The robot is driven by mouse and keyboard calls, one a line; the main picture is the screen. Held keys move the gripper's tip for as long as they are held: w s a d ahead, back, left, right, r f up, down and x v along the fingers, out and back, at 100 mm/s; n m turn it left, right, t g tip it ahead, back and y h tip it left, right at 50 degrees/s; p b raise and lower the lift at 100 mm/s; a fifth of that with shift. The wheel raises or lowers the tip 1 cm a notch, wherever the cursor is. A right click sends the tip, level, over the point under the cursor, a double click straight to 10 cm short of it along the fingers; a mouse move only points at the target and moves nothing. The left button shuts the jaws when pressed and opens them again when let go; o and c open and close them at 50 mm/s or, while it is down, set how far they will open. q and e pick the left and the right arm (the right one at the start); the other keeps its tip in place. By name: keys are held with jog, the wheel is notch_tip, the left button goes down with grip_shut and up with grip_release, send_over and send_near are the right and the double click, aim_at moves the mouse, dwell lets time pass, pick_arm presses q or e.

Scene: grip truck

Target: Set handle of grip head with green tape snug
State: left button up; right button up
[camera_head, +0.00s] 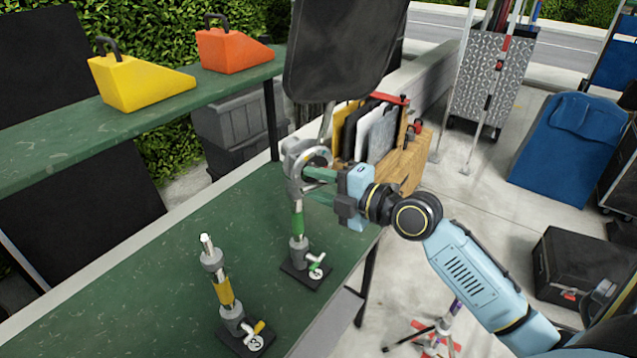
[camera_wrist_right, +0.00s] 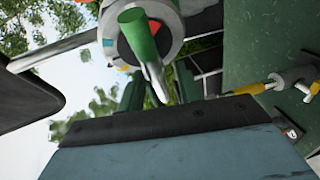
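The stand with green tape (camera_head: 297,226) stands upright on a dark base plate on the green table. Its grey round grip head (camera_head: 300,160) is at the top, beside my right gripper. In the right wrist view, a handle with a green grip (camera_wrist_right: 138,35) and a pale metal tip shows in front of the round grip head (camera_wrist_right: 172,22). My right gripper (camera_head: 312,185) has its two green fingers apart and reaches the head from the right. In the wrist view, the handle's tip lies between the fingers (camera_wrist_right: 160,92); contact cannot be told. My left gripper is not in view.
A black flag panel (camera_head: 340,50) rises above the grip head. A yellow-taped stand (camera_head: 224,292) is at the front left. Yellow (camera_head: 135,82) and orange (camera_head: 230,50) wedges sit on the back shelf. A wooden crate (camera_head: 400,165) stands behind my gripper. The table's left part is clear.

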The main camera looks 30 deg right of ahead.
grip_shut()
